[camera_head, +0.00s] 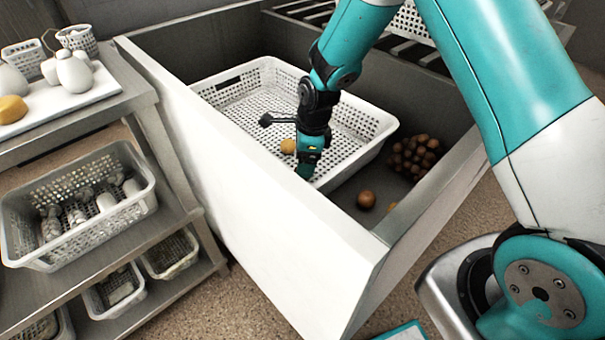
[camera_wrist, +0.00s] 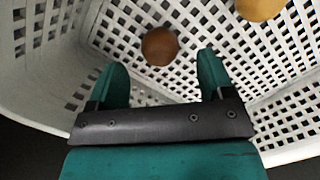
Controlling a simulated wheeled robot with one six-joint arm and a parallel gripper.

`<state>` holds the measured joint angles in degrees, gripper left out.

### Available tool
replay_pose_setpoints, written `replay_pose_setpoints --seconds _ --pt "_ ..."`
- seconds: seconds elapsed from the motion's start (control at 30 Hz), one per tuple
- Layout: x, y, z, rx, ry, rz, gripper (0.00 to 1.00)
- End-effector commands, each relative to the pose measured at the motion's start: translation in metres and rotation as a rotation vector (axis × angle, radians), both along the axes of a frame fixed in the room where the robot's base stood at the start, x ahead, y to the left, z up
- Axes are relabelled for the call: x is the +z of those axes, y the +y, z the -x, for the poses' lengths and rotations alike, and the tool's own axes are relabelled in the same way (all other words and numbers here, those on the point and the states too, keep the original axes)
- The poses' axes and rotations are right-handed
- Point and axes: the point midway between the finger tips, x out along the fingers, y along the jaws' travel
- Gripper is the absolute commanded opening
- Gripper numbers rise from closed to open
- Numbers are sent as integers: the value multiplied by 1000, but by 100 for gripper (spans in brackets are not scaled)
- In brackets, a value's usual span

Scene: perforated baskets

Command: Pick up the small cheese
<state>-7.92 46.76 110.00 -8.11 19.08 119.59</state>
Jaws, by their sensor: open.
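My gripper (camera_head: 305,170) points down inside a white perforated basket (camera_head: 225,85). In the wrist view my gripper (camera_wrist: 160,70) is open, with nothing between its two teal fingers. A rounded yellow piece, probably the small cheese (camera_wrist: 261,7), is at the top right of the wrist view, cut off by the edge. It lies beyond and to the right of the fingers. A round brown item (camera_wrist: 160,46) lies on the basket floor just beyond the fingertips, about midway between them. In the head view a yellow-orange item (camera_head: 288,146) shows beside my gripper; I cannot tell which of the two it is.
The basket stands in a deep bin with a high white wall (camera_head: 240,180). A brown ball (camera_head: 366,200) and a cluster of brown balls (camera_head: 414,157) lie right of it. At left, a shelf holds a larger yellow piece (camera_head: 12,109), white vessels (camera_head: 74,74) and another basket (camera_head: 90,228).

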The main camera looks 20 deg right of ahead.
Motion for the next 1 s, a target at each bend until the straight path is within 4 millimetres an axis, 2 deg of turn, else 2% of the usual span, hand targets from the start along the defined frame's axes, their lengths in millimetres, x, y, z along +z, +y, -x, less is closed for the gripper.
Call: replay_pose_setpoints --seconds 0.1,0.2,0.33,0.53,0.57,0.77,0.8,1.0 --pt "-24 2 1 1 4 1 75" --pt "-36 4 0 1 4 1 75" --pt "-43 5 -2 0 1 0 75" --pt "-43 5 -1 0 1 0 75" --pt "-43 5 -1 0 1 0 70" --pt "-43 5 -1 0 1 1 24" --pt "-43 5 -1 0 1 1 21" --pt "-43 5 -1 0 1 0 21"
